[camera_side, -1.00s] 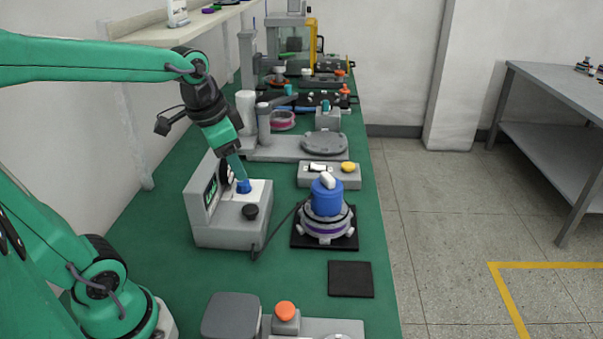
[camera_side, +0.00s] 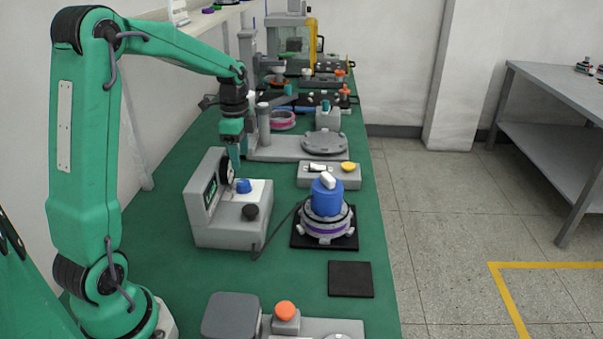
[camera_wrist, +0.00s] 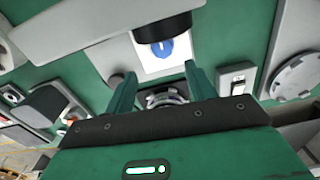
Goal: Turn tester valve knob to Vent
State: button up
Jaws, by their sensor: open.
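The tester (camera_side: 228,232) is a grey box with a tilted dark screen panel, left of the middle of the side view. Its blue valve knob (camera_side: 244,186) sits on a white plate on the top. The knob also shows in the wrist view (camera_wrist: 166,48), with a pale mark across it; I cannot read any labels. My gripper (camera_side: 236,166) is just above and behind the knob. In the wrist view the fingers of my gripper (camera_wrist: 160,70) are spread, with nothing between them and the knob beyond the tips. It appears clear of the knob.
A black round knob (camera_side: 250,211) stands on the tester's front. A black round part (camera_side: 226,172) stands beside the blue knob. A motor with a blue cap (camera_side: 326,200) sits to the right, with a cable to the tester.

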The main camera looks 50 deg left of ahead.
aim_at(242, 182)
jog(key=shift+w+a+f, duration=0.1)
jog(key=shift+a+f, duration=0.25)
jog(key=shift+f, duration=0.1)
jog(key=shift+f, duration=3.75)
jog(key=c, duration=1)
